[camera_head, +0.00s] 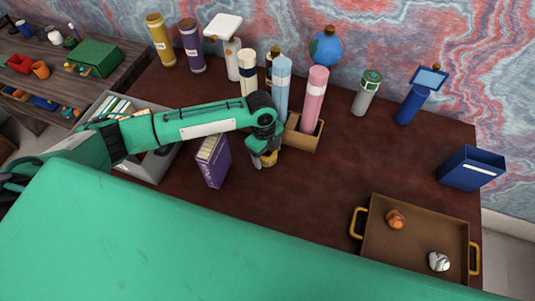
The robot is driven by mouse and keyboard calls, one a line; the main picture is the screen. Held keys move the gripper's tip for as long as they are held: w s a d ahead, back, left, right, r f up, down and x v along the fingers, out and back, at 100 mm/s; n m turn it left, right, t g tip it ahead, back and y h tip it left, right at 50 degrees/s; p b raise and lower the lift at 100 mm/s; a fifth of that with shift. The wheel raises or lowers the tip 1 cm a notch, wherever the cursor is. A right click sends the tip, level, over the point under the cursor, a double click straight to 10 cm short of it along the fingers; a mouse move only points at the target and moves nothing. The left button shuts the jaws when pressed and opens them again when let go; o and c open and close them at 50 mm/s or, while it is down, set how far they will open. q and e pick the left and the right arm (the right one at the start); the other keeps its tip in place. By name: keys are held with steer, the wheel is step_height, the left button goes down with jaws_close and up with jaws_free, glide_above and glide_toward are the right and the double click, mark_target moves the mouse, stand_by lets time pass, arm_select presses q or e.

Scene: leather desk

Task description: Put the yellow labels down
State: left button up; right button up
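My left gripper (262,156) points down near the middle of the desk, behind and right of the purple box. A small yellow round thing (270,158), perhaps the yellow labels, shows at its fingertips, low over or on the desk. My gripper and wrist partly hide it, and I cannot tell whether the fingers are closed on it. My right gripper is not in view.
A purple box (213,160) stands left of the gripper. A brown holder (303,140) with a pink bottle (314,100) is just right. A brown tray (408,236) with two small objects lies at the right. Several bottles stand behind. The desk between holder and tray is clear.

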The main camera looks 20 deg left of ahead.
arm_select(q)
steer(key=c, duration=0.9)
steer(key=shift+r, duration=0.1)
steer(key=shift+c, duration=0.2)
step_height(320, 180, up, 28)
steer(key=b, duration=0.3)
steer(key=a+f+n+t, duration=0.1)
steer(key=a+f+n, duration=0.2)
steer(key=n, duration=0.8)
steer(key=a+f+n+t+y, duration=0.1)
steer(key=a+f+n, duration=0.2)
steer(key=n, duration=0.8)
steer(key=shift+a+f+n, duration=0.25)
steer(key=shift+f+n, duration=0.15)
steer(key=shift+f, duration=0.5)
steer(key=shift+w, duration=0.1)
